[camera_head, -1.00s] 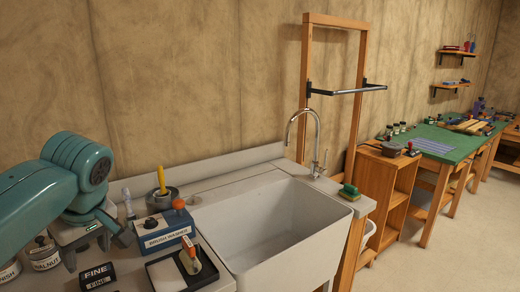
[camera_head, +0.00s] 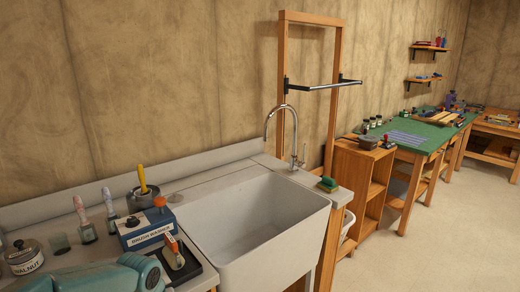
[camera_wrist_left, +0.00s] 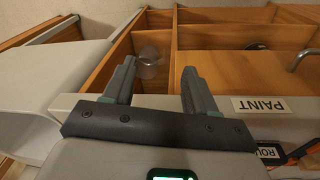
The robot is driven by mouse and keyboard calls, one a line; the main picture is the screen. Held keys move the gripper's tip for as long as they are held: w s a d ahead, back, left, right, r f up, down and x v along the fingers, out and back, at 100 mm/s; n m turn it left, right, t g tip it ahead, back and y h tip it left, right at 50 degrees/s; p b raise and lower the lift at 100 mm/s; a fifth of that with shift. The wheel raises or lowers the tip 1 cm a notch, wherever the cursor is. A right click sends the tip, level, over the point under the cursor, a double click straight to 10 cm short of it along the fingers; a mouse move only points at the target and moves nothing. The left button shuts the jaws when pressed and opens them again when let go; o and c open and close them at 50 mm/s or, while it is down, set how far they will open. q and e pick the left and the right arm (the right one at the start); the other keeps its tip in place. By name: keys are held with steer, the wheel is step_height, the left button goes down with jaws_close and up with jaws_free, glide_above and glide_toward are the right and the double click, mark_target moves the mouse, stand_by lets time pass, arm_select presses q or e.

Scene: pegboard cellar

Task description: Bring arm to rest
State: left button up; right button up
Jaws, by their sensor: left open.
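My left arm's teal link shows at the bottom left of the head view, low in front of the counter (camera_head: 205,285). Its gripper is out of that view. In the left wrist view my left gripper (camera_wrist_left: 158,88) is open, its two dark fingers apart with nothing held between them. Beyond the fingers are open wooden compartments (camera_wrist_left: 225,38), with a blurred roundish, clear-looking thing inside one. My right arm and gripper are in neither view.
The white sink (camera_head: 262,225) adjoins the counter. A blue brush washer box (camera_head: 147,230), a black tray with an orange-handled tool (camera_head: 173,252), brushes and a walnut tin (camera_head: 25,258) stand near the arm.

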arm_select(q)
steer(key=s+d+f+m+h, duration=0.1)
steer(key=s+d+f, duration=0.2)
steer(key=f, duration=0.3)
steer(key=s+d+f+m+h, duration=0.1)
steer(key=s+d+f+h, duration=0.2)
steer(key=f, duration=0.4)
steer(key=s+d+f, duration=0.2)
steer(key=s+f, duration=0.3)
steer(key=s, duration=0.3)
steer(key=s+d+f+m+g, duration=0.1)
steer(key=s+f, duration=0.3)
steer(key=s, duration=0.4)
steer(key=shift+s+d+f, duration=0.25)
steer(key=shift+d+f, duration=0.1)
steer(key=shift+d, duration=0.35)
